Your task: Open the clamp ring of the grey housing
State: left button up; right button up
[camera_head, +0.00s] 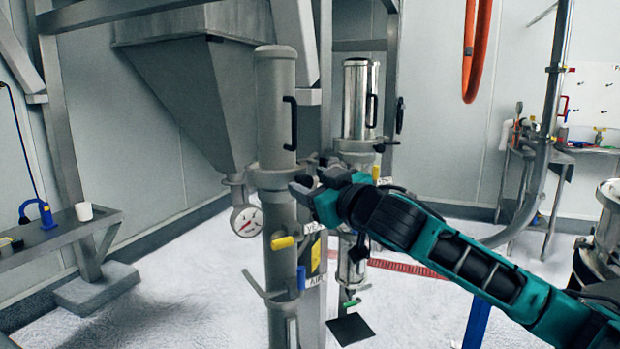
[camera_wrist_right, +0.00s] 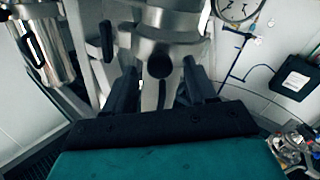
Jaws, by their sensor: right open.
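The grey housing (camera_head: 275,105) stands upright left of centre in the head view, with a black handle on its side. Its clamp ring (camera_head: 262,177) circles the joint low on the cylinder; its closed or open state is hard to tell here. My right gripper (camera_head: 303,175) reaches in from the right, close to the ring's right side. In the right wrist view the ring (camera_wrist_right: 176,48) lies just ahead, with a round black knob (camera_wrist_right: 160,66) between my open fingers. The fingers appear to stand on either side of the knob, apart from it. My left gripper is out of view.
A shiny steel housing (camera_head: 358,100) stands just right of the grey one. A pressure gauge (camera_head: 246,221) and a yellow-handled valve (camera_head: 283,242) sit below the ring. A large grey hopper (camera_head: 180,90) is behind left. A side table (camera_head: 60,233) stands at far left.

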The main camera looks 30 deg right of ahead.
jog(key=shift+w, duration=0.65)
jog(key=shift+c, duration=0.3)
grip_shut()
